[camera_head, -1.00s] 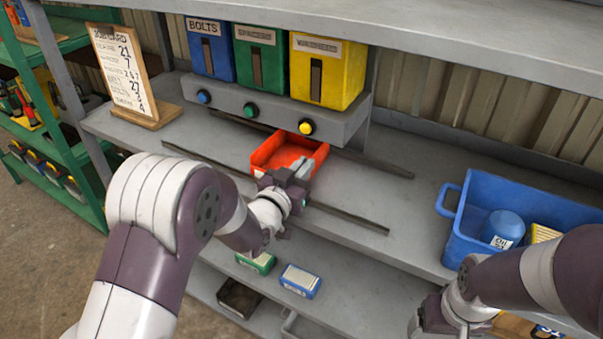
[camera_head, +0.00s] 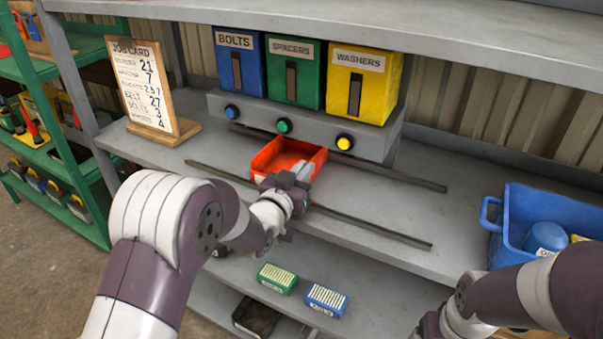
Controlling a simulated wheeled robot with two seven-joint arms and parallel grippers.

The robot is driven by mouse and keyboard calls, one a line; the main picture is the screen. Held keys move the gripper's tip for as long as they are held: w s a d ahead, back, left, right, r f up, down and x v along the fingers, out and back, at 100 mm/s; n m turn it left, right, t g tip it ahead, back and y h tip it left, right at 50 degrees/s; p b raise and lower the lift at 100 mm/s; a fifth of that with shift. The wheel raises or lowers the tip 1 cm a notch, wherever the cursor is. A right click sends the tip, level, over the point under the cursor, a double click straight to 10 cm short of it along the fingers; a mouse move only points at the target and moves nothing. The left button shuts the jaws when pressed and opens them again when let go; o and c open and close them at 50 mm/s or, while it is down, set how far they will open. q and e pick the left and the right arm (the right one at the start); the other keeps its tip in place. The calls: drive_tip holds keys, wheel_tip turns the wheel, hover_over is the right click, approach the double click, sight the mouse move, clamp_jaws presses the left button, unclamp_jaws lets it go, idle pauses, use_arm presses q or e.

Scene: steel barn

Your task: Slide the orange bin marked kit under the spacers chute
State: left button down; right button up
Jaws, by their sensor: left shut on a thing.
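The orange bin (camera_head: 283,154) sits on the grey shelf between two dark rails, in front of the dispensers. My left gripper (camera_head: 291,184) is shut on the bin's near wall; the gripper hides part of that wall and any kit marking. The green spacers dispenser (camera_head: 272,80) stands between the blue bolts dispenser (camera_head: 232,72) and the yellow washers dispenser (camera_head: 353,85). The bin is in front of the green button (camera_head: 284,126), roughly in line with the spacers chute. My right arm (camera_head: 505,300) is at the lower right; its fingers are not visible.
The near rail (camera_head: 370,227) and far rail (camera_head: 400,174) run along the shelf. A job card board (camera_head: 146,88) stands at the left. A blue crate (camera_head: 515,215) with items stands at the right. Green and blue boxes (camera_head: 326,299) lie on the lower shelf.

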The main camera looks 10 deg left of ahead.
use_arm(q)
drive_tip(key=c, duration=1.2)
unclamp_jaws()
drive_tip(key=shift+o, duration=0.2)
drive_tip(key=b+v, duration=0.1)
drive_tip(key=v, duration=1.1)
drive_tip(key=shift+s, duration=0.3)
drive_tip(key=shift+a, duration=0.1)
